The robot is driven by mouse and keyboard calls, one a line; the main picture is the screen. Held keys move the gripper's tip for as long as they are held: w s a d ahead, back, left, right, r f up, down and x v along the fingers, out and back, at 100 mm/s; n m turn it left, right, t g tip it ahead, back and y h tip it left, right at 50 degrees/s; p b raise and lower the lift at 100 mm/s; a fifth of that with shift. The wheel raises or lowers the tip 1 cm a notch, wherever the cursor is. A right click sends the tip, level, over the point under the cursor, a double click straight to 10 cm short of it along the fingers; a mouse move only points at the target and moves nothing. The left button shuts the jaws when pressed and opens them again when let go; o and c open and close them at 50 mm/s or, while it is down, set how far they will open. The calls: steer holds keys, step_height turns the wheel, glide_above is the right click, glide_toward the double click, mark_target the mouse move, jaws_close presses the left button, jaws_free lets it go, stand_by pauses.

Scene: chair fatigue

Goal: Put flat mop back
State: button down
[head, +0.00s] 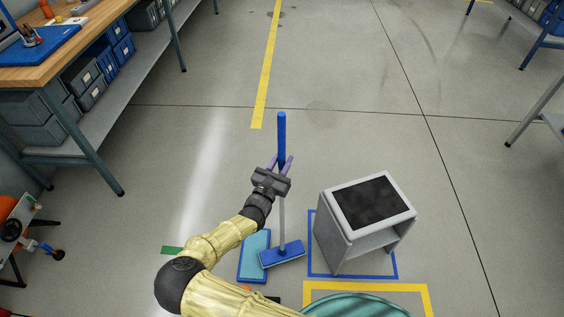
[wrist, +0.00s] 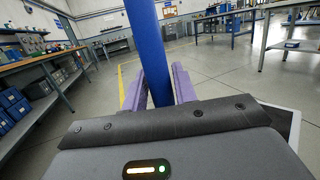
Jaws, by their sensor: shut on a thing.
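The flat mop (head: 281,130) has a blue grip, a grey pole and a blue flat head (head: 282,253). My gripper (head: 281,162) is shut on the blue handle, which stands about upright. In the wrist view the handle (wrist: 147,45) runs up between the two purple fingers of my gripper (wrist: 160,88). The mop head is low near the floor and appears to overlap the right edge of a blue-rimmed teal mat or tray (head: 253,262). I cannot tell whether the head touches it.
A grey box-like stand with a black top (head: 372,203) stands right of the mop inside a blue floor outline (head: 312,262). A yellow floor outline (head: 365,286) and a teal rounded object (head: 360,304) lie in front. A workbench (head: 85,45) is at left. The floor beyond is clear.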

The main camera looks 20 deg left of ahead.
steer(key=shift+f, duration=0.25)
steer(key=c, duration=1.1)
jaws_free()
